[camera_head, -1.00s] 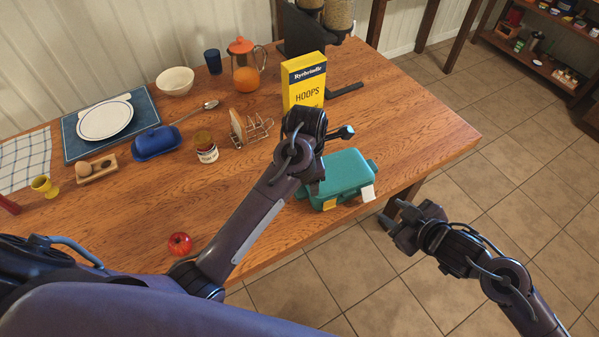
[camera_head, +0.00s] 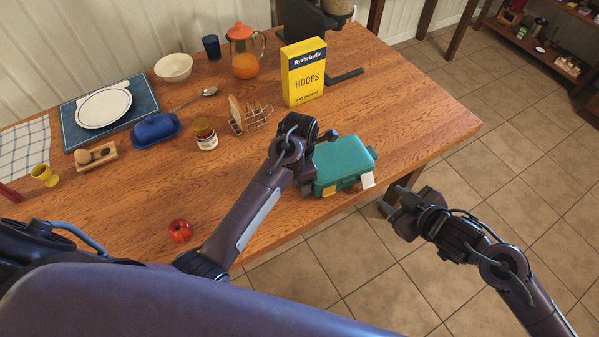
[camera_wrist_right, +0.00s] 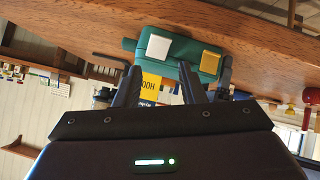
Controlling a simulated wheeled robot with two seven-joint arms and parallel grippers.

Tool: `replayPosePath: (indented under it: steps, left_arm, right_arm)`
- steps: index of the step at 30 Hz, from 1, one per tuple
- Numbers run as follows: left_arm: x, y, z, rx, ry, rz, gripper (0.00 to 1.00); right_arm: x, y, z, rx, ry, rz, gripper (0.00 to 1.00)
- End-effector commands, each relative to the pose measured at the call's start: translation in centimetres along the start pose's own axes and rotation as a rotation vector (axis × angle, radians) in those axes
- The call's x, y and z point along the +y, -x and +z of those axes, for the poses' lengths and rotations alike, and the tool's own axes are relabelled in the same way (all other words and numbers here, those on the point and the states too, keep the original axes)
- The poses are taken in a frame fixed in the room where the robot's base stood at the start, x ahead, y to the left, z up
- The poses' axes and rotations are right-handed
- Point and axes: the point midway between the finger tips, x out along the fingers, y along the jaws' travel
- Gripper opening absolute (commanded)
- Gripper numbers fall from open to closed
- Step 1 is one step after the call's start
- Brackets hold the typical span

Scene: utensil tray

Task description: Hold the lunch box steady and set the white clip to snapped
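The teal lunch box (camera_head: 343,160) sits closed near the table's right front edge. Its white clip (camera_head: 367,180) sticks out from the front right; the yellow clip (camera_head: 329,191) lies flatter at the front left. Both also show in the right wrist view, white (camera_wrist_right: 158,47) and yellow (camera_wrist_right: 209,62). My left gripper (camera_head: 316,164) is at the box's left end, seemingly against it; its grip is partly hidden. My right gripper (camera_head: 386,209) is open and empty, off the table edge, apart from the box and facing its clip side.
A yellow cereal box (camera_head: 303,72) stands behind the lunch box. A toast rack (camera_head: 250,118), a jar (camera_head: 205,134) and a red apple (camera_head: 180,231) are to the left. The table (camera_head: 425,125) is clear right of the lunch box.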

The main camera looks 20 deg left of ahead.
Motion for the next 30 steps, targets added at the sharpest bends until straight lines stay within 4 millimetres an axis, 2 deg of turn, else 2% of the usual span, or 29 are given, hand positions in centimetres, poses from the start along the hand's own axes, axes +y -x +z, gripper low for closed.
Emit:
replayPosePath:
  steps: [5, 15, 18, 26, 30]
  left_arm:
    - [-0.02, 0.0, 0.01, 0.0, 0.0, 0.0, 0.66]
    - [-0.01, 0.01, 0.01, 0.0, -0.001, 0.0, 0.21]
    - [-0.01, 0.02, 0.01, 0.0, -0.001, 0.0, 0.12]
    - [0.0, 0.03, 0.01, 0.0, -0.001, 0.0, 0.12]
    - [0.0, 0.03, 0.01, 0.0, -0.001, 0.0, 0.12]
  right_arm:
    - [0.0, 0.0, 0.0, 0.0, 0.0, 0.0, 0.36]
    - [0.0, 0.0, 0.0, 0.0, 0.0, 0.0, 0.36]
    - [0.0, 0.0, 0.0, 0.0, 0.0, 0.0, 0.34]
    - [0.01, 0.09, 0.01, 0.0, 0.018, 0.0, 0.0]
    - [-0.05, 0.67, 0.09, 0.0, 0.146, -0.001, 0.0]
